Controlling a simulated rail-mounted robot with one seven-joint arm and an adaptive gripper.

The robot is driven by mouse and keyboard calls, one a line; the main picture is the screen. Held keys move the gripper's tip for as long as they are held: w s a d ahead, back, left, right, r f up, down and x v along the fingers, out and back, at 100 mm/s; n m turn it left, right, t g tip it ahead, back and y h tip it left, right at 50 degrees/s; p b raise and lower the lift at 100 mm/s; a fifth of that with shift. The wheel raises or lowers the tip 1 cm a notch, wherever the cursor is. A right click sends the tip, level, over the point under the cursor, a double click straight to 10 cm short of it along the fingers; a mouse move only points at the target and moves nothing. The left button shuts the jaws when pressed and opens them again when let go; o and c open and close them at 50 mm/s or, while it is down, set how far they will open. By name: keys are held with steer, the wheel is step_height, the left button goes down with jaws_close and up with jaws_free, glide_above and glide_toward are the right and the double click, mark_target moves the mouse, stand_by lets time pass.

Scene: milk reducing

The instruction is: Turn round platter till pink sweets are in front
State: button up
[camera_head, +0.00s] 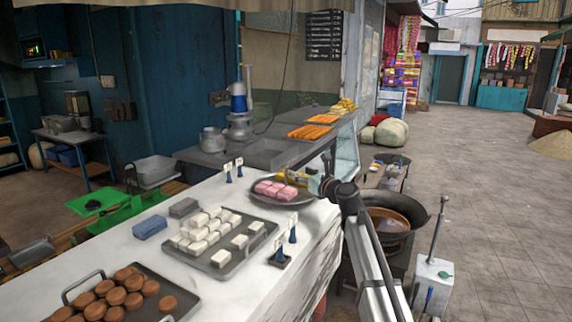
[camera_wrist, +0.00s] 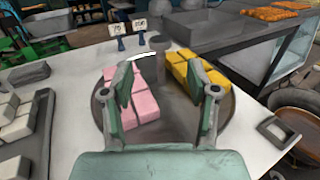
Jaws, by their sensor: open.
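The round platter (camera_wrist: 222,106) is dark and lies on the white counter; in the head view its rim (camera_head: 262,199) shows near the counter's far right end. Pink sweets (camera_head: 275,190) sit on the near side of the platter in the head view. In the wrist view the pink sweets (camera_wrist: 140,103) are on its left half and yellow sweets (camera_wrist: 195,75) are at its upper right. In the head view my gripper (camera_head: 322,185) is at the platter's right side. Contact with the platter cannot be told.
A tray of white sweets (camera_head: 258,232) and a tray of brown sweets (camera_head: 180,307) stand on the counter. Small price stands (camera_head: 292,232) are close to the platter. A wide pan (camera_head: 412,212) is right of the counter. Orange sweets (camera_head: 310,131) lie farther back.

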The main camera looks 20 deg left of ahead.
mark_target(288, 166)
steer(key=p+x, duration=0.2)
steer(key=x, duration=0.8)
steer(key=shift+c, duration=0.4)
jaws_close()
